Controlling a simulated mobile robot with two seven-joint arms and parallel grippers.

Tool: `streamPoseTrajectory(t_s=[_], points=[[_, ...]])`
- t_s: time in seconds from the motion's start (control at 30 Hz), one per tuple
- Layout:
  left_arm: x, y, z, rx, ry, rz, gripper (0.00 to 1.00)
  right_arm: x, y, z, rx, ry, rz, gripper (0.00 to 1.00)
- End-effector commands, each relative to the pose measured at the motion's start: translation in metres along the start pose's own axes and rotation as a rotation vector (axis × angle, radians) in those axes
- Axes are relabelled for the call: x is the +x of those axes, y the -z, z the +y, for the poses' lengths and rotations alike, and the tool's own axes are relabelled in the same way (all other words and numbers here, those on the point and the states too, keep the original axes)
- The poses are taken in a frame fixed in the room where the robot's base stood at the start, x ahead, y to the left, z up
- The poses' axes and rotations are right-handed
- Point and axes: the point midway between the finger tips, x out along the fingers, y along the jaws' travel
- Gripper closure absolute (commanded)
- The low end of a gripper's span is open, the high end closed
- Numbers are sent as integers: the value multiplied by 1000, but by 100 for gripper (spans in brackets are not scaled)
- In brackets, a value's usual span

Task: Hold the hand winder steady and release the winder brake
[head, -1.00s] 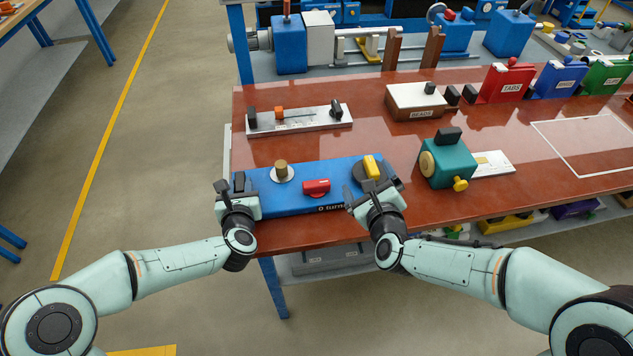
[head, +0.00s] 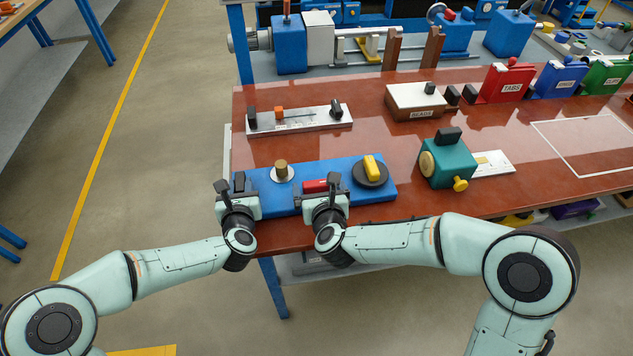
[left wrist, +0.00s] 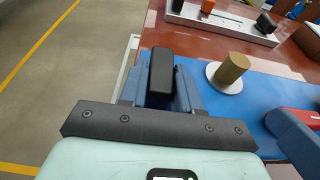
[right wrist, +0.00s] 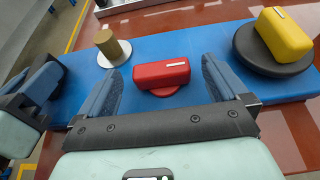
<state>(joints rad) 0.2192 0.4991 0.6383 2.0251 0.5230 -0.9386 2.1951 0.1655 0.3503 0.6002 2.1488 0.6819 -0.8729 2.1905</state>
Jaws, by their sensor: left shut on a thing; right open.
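The hand winder (head: 270,199) is a blue base on the table with a brass post (head: 281,169), a red brake block (head: 316,186) and a yellow knob (head: 372,167) on a dark disc. My left gripper (head: 237,188) is shut on a black block (left wrist: 161,72) at the winder's left end. My right gripper (head: 321,187) is open at the winder's front edge. In the right wrist view the red brake (right wrist: 161,72) lies between and slightly ahead of the open fingers (right wrist: 162,78); I see no contact. The right gripper hides the front label in the head view.
A teal device (head: 448,163) with a yellow knob stands right of the winder. Behind are a white slide gauge (head: 300,121) and a box marked BEADS (head: 415,100). Red, blue and green bins stand at the back right. Bare table lies between the winder and teal device.

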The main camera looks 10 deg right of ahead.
Motion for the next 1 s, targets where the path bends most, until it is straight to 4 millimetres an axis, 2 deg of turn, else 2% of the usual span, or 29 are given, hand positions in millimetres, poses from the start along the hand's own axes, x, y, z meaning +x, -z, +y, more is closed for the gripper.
streamPoseTrajectory(t_s=[0.1, 0.2, 0.57, 0.7, 0.73, 1.0], points=[[0, 0, 0, 0, 0, -1, 100, 17, 0, 0, 2, -1, 1, 0], [0, 0, 0, 0, 0, -1, 100, 26, 0, 0, 0, 0, 0, 0], [0, 0, 0, 0, 0, -1, 100, 30, 0, 0, -1, 0, 0, 0], [0, 0, 0, 0, 0, -1, 100, 30, 0, 0, -1, 0, 0, 46], [0, 0, 0, 0, 0, -1, 100, 30, 0, 0, -1, 0, 0, 52], [0, 0, 0, 0, 0, 0, 100, 30, -1, 0, -6, -16, -1, 52]])
